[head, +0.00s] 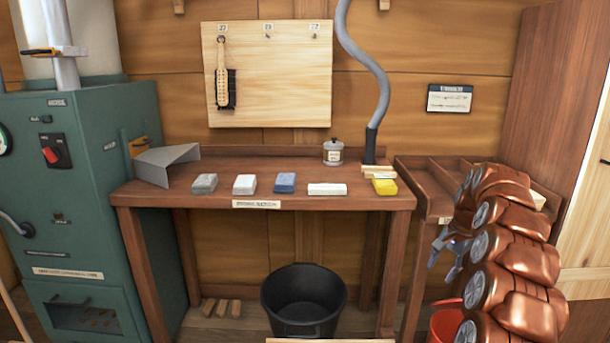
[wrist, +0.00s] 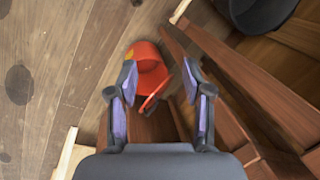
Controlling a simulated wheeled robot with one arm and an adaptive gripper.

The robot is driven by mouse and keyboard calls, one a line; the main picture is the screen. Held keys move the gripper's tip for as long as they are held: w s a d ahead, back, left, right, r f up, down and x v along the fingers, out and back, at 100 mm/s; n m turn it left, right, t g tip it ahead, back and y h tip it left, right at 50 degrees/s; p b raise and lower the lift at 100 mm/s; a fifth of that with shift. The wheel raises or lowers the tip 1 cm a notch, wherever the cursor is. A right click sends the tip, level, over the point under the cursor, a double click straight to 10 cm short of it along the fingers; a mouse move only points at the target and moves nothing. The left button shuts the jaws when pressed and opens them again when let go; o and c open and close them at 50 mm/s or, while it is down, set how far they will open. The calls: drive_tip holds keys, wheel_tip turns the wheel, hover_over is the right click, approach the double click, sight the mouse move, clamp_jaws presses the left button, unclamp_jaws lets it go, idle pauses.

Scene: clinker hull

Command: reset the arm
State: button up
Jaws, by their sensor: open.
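My arm (head: 510,260) is folded in a stack of copper-coloured links at the right of the head view. My gripper (head: 447,245) sticks out to the left of it, in front of the right-hand shelf unit. In the wrist view my gripper (wrist: 160,100) points down with its two fingers wide apart. Nothing is between the fingertips. A red bucket (wrist: 150,57) shows on the floor below and beyond them, apart from the gripper.
A workbench (head: 150,194) bears several blocks, a jar (head: 333,152) and a grey scoop-like piece (head: 167,163). A black tub (head: 304,298) stands under its front. A green machine (head: 70,200) stands left. A sectioned wooden shelf (head: 428,192) is close to my arm.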

drive_tip(key=s+a+r+n+g, duration=0.1)
drive_tip(key=s+a+r+n, duration=0.15)
drive_tip(key=s+a, duration=0.65)
drive_tip(key=s+a+r+n+g, duration=0.25)
drive_tip(key=s+a, duration=0.35)
drive_tip(key=s, duration=0.7)
drive_tip(key=s+a+f+n+h, duration=0.1)
drive_tip(key=s+a+f+n, duration=0.15)
drive_tip(key=s, duration=1.05)
drive_tip(key=s+a+f+n+h, duration=0.1)
drive_tip(key=s+f+n, duration=0.2)
drive_tip(key=s, duration=1)
wheel_tip(320, 180, up, 25)
drive_tip(key=s+p, duration=0.1)
drive_tip(key=p, duration=2.3)
drive_tip(key=shift+s, duration=0.15)
drive_tip(key=shift+c, duration=0.3)
